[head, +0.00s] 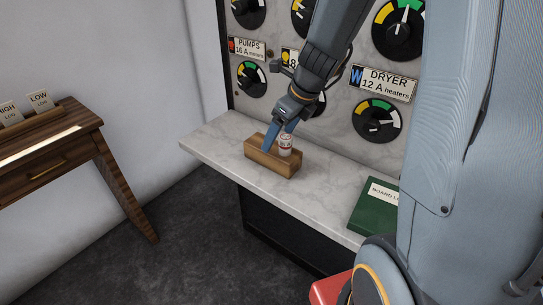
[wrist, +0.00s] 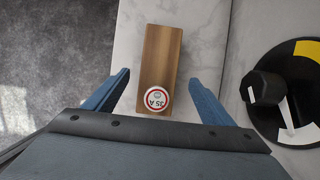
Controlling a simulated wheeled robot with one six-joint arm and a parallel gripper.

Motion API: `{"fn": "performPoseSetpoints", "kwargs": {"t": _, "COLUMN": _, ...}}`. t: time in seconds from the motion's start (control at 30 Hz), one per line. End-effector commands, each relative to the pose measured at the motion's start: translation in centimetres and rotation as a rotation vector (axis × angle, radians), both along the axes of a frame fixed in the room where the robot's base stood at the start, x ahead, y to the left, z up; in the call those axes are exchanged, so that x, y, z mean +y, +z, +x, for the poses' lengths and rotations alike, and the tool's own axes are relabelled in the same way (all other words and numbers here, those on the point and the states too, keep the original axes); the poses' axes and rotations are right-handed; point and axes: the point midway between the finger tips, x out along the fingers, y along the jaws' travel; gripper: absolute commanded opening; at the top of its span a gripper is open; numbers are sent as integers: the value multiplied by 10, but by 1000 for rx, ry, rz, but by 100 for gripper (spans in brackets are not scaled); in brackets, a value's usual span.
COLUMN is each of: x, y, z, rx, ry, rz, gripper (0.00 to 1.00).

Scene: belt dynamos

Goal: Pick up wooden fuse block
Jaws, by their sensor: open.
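The wooden fuse block (head: 268,157) lies on the pale marble shelf, near its left end. It also shows in the wrist view (wrist: 160,60) as a long brown block. A white fuse (head: 285,145) with a red ring stands at one end of it; its top reads 35 A in the wrist view (wrist: 156,98). My gripper (head: 278,140) is open, with its blue fingers down at the block. In the wrist view my gripper (wrist: 160,85) has one finger on each side of the block, with gaps between. Contact with the block is not visible.
The marble shelf (head: 222,139) runs along a panel of dials (head: 377,121) close behind the gripper. A green book (head: 375,208) lies on the shelf to the right. A wooden desk (head: 50,150) with label cards stands at the left. The shelf between block and book is clear.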

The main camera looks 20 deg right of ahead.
Motion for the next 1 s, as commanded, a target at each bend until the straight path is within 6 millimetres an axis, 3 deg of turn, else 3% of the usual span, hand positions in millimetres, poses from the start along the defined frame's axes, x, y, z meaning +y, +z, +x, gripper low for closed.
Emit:
{"fn": "performPoseSetpoints", "kwargs": {"t": 0.5, "x": 17, "y": -57, "z": 18, "rx": 3, "ry": 5, "rz": -1, "gripper": 77}}
{"fn": "performPoseSetpoints", "kwargs": {"t": 0.8, "x": 17, "y": -59, "z": 19, "rx": 1, "ry": 5, "rz": -1, "gripper": 77}}
{"fn": "performPoseSetpoints", "kwargs": {"t": 1.0, "x": 17, "y": -59, "z": 19, "rx": 1, "ry": 5, "rz": -1, "gripper": 43}}
